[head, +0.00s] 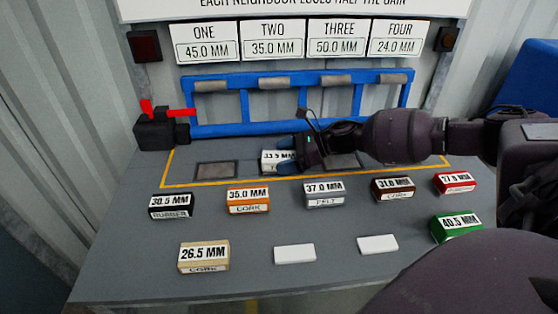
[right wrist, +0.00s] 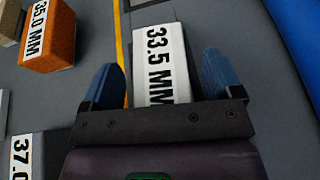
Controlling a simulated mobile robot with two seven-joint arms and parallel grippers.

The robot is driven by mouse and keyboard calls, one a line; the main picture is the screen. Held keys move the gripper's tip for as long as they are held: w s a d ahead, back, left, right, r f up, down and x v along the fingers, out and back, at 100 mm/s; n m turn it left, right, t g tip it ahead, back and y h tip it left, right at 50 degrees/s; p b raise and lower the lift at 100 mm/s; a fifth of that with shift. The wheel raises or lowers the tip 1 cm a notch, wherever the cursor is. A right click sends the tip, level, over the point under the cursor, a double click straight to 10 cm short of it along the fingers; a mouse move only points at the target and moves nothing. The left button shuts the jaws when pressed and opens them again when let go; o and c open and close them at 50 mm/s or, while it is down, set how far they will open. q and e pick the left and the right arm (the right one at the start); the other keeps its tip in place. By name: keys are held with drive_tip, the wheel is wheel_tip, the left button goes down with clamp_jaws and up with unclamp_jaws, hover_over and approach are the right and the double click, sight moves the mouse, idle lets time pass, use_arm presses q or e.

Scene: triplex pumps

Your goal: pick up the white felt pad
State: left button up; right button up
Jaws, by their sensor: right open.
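The white pad marked 33.5 MM (head: 271,157) sits inside the yellow outline, between two dark square plates. The lower line of its front label is mostly hidden by my right gripper (head: 303,152). In the right wrist view the white pad (right wrist: 160,45) lies between the two blue fingers of my open right gripper (right wrist: 160,80), with a gap showing on each side. I cannot tell how far the fingertips are above the table. My left gripper is not in view.
Several labelled blocks stand in front of the outline, including an orange cork block (head: 247,200) and a grey felt block (head: 324,194). Two blank white tiles (head: 294,254) (head: 377,244) lie nearer. A blue frame (head: 300,128) stands behind, with a red-handled black box (head: 160,133) left.

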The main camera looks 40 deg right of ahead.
drive_tip(key=shift+c, duration=0.4)
drive_tip(key=c, duration=0.9)
drive_tip(key=shift+r, duration=0.1)
drive_tip(key=shift+c, duration=0.2)
